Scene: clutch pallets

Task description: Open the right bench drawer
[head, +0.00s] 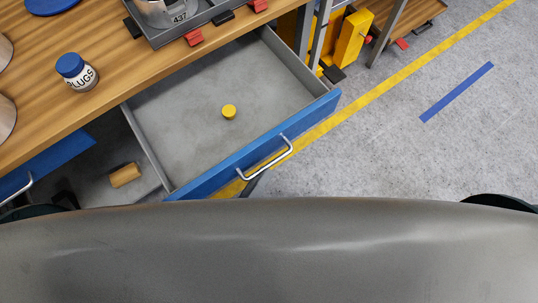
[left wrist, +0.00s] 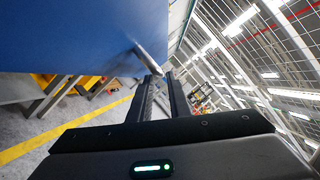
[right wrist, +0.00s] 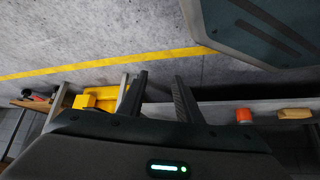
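The right bench drawer (head: 270,153) is pulled well out in the head view, its grey inside showing. Its blue front carries a silver bar handle (head: 268,163). My left gripper (head: 254,181) shows only as a dark sliver by the handle, the rest hidden behind my grey body. In the left wrist view the blue front (left wrist: 70,35) fills the upper left and the handle (left wrist: 147,58) runs in between my close-set left fingertips (left wrist: 160,74). My right gripper (right wrist: 162,76) is open and empty in the right wrist view.
A yellow cap (head: 229,111) lies in the drawer. On the wooden bench top (head: 35,110) stand a PLUGS jar (head: 77,72) and a grey tray (head: 215,22). A wooden block (head: 125,175) lies left of the drawer. Floor (head: 400,150) to the right is clear.

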